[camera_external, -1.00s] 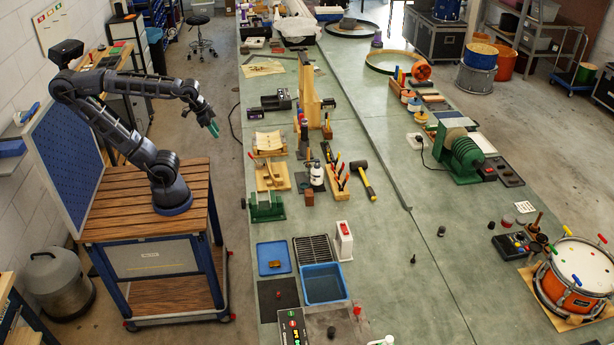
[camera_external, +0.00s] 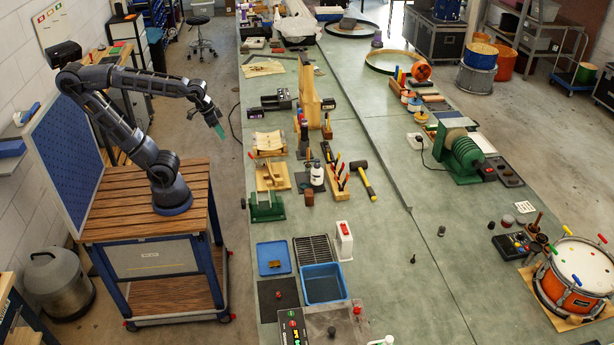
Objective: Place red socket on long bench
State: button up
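The long bench (camera_external: 385,265) is a grey-green worktop running from front to back through the middle of the view. I cannot pick out the red socket with certainty. A small red piece (camera_external: 279,294) lies on a black mat at the bench's front left, and another red piece (camera_external: 357,309) sits on a grey plate to its right; both are too small to identify. My gripper (camera_external: 221,130) has greenish fingertips and hangs in the air left of the bench's left edge, pointing down. It is too small to tell whether it is open or shut, and nothing shows clearly between its fingers.
A blue tray (camera_external: 263,268) and a deeper blue bin (camera_external: 325,287) stand near the front left. A green vise (camera_external: 266,206), a mallet (camera_external: 363,180) and a green machine (camera_external: 458,155) stand on the bench. An orange drum (camera_external: 575,279) is at the right. Bare worktop lies around the front middle.

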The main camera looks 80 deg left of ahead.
jog(key=w+d+f+n+g+h, duration=0.1)
jog(key=w+d+n+g+h, duration=0.15)
jog(key=w+d, duration=1)
jog(key=n+g, duration=0.3)
jog(key=n, duration=0.8)
send_over(278, 293)
jog(key=w+a, duration=0.1)
jog(key=a, duration=0.3)
notch_tip(278, 293, down, 24)
jog(key=f, duration=0.1)
jog(key=shift+h, duration=0.45)
jog(key=shift+x, duration=5.3)
jog(key=shift+w+d, duration=0.1)
grip_shut()
